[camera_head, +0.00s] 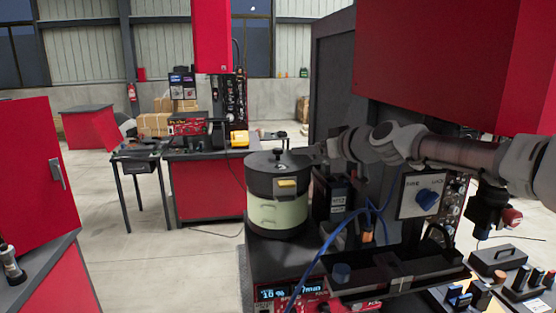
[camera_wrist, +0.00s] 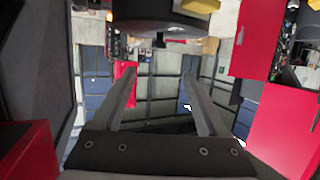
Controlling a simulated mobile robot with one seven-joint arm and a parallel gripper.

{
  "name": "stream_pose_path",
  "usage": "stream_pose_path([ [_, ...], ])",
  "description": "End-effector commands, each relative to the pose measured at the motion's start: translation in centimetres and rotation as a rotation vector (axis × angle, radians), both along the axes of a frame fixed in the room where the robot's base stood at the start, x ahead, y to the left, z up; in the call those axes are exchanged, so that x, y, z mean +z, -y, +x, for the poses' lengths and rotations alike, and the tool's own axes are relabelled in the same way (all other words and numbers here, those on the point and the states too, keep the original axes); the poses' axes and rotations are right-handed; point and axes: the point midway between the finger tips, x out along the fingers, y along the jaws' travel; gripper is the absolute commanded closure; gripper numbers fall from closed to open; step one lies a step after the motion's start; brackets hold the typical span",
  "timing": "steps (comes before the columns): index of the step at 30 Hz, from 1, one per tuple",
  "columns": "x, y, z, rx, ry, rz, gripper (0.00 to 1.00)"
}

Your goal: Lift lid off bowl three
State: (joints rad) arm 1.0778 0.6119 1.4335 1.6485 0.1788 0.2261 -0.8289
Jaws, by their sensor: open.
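A round bowl feeder with a pale cream body (camera_head: 277,212) stands on the dark bench in the middle of the head view. Its dark lid (camera_head: 262,168) is on top, with a small black knob (camera_head: 278,153) at the centre and a yellow patch on the front. No number is readable on it. My gripper (camera_head: 302,155) reaches in from the right, level with the lid's top, just right of the knob. In the wrist view my gripper (camera_wrist: 160,73) is open and empty. The dark lid (camera_wrist: 157,28) and its knob (camera_wrist: 158,41) appear upside down beyond the fingertips.
A dark box (camera_head: 335,198) stands right of the bowl, with blue cables (camera_head: 340,238) in front. Open floor (camera_head: 170,270) lies to the left.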

Motion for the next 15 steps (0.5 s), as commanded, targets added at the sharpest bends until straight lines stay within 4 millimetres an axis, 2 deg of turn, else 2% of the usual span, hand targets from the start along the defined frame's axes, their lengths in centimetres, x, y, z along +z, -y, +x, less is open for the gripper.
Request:
stream_pose_path([
  [15, -1.7, -3.4, 4.9, 0.003, -0.002, 0.001, 0.24],
])
